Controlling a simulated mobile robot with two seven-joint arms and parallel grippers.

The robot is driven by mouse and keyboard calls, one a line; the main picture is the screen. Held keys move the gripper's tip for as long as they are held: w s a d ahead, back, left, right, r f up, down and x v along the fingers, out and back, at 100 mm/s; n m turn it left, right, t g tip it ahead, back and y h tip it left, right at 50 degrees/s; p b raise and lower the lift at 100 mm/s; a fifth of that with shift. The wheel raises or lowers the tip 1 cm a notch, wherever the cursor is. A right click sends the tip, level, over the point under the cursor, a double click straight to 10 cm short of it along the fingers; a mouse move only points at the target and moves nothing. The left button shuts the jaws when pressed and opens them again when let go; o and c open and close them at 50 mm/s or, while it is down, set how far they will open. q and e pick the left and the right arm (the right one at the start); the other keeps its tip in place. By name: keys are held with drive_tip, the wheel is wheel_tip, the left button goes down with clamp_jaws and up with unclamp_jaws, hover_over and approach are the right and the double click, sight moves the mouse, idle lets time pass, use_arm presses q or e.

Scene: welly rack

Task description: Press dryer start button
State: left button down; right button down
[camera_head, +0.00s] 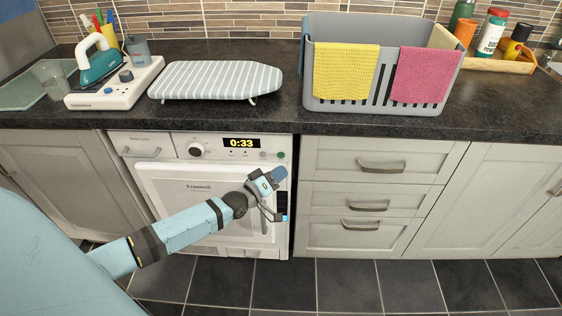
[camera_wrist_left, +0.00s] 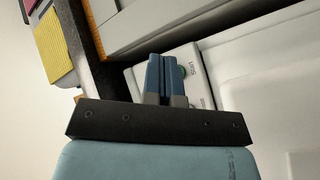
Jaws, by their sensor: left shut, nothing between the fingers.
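The white dryer (camera_head: 172,185) stands under the dark worktop, and its display (camera_head: 241,143) reads 0:33. The green start button (camera_head: 281,155) is at the right end of its control panel. My left gripper (camera_head: 278,174) is shut and empty, just below the button in the head view. In the left wrist view the shut blue fingers (camera_wrist_left: 160,78) point at the panel, and the green button (camera_wrist_left: 183,72) shows beside the right finger, partly hidden by it. I cannot tell whether the fingertips touch the panel. My right gripper is out of view.
A round dial (camera_head: 196,149) is on the left of the panel. Drawers (camera_head: 370,188) stand right of the dryer. On the worktop (camera_head: 200,118) are an iron (camera_head: 100,62), a striped ironing board (camera_head: 215,80) and a grey basket (camera_head: 380,108) with cloths. The tiled floor in front is clear.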

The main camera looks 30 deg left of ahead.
sight(281, 155)
use_arm(q)
drive_tip(key=shift+w+a+b, duration=0.2)
drive_tip(key=shift+w+a, duration=0.2)
drive_tip(key=shift+w, duration=0.2)
drive_tip(key=shift+w+a+b, duration=0.2)
drive_tip(key=shift+w+a, duration=0.15)
drive_tip(key=shift+w, duration=0.25)
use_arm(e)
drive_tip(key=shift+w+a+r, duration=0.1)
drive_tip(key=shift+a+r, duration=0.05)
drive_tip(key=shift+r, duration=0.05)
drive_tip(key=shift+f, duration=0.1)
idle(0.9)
use_arm(q)
drive_tip(key=shift+w+a, duration=0.2)
drive_tip(key=shift+w, duration=0.15)
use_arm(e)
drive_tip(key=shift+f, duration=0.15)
use_arm(q)
drive_tip(key=shift+w+a+b, duration=0.2)
drive_tip(key=shift+w+b, duration=0.1)
drive_tip(key=shift+b, duration=0.05)
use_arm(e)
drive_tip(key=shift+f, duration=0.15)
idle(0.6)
use_arm(q)
drive_tip(key=shift+s+d+p, duration=0.4)
drive_tip(key=shift+s+p, duration=0.25)
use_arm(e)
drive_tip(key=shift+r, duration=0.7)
